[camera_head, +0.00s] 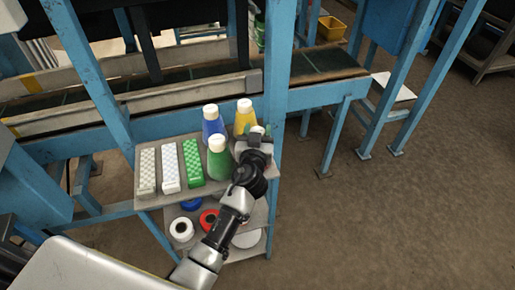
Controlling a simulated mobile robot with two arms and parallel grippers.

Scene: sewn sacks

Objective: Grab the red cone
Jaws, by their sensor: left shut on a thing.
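My left gripper (256,139) is at the right end of a small grey shelf, at the end of an arm reaching up from the bottom. It is shut on a cone with a white top (257,130). My gripper hides the body of that cone, so I cannot see its colour. Next to it stand a yellow cone (244,120), a blue cone (213,126) and a green cone (219,164), all upright with white tops. No red cone body is visible. My right gripper is not in view.
White and green studded blocks (193,163) lie on the left of the shelf (150,202). Below are a red spool (209,220) and a white spool (181,230). A blue post (279,80) rises close behind my gripper. Open floor (400,220) lies to the right.

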